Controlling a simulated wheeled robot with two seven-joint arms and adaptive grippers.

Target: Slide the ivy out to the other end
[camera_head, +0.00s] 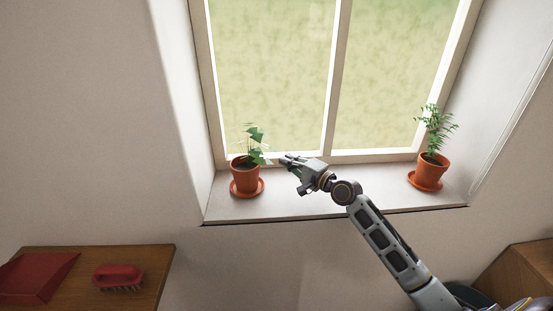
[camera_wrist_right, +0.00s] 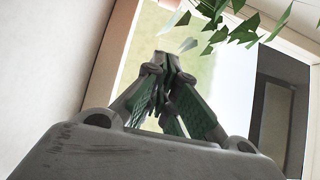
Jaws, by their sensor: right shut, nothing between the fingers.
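The ivy (camera_head: 255,143) is the broad-leaved plant in a terracotta pot (camera_head: 245,180) on a saucer (camera_head: 259,190), at the left end of the windowsill (camera_head: 310,205). Its pot stands upright. My right gripper (camera_head: 284,160) is just right of the pot, beside the leaves, pointing left. It is shut and empty, and the fingers also meet in the right wrist view (camera_wrist_right: 166,57). Green leaves (camera_wrist_right: 225,22) hang at the top of that view. I cannot tell whether the fingertips touch the leaves. My left gripper is not in view.
A second potted plant (camera_head: 432,172) with fine leaves stands on a saucer at the sill's right end. Between them the sill is clear except for my arm. The window frame (camera_head: 375,156) is behind. A red dustpan (camera_head: 35,277) and brush (camera_head: 118,276) lie on a wooden top lower left.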

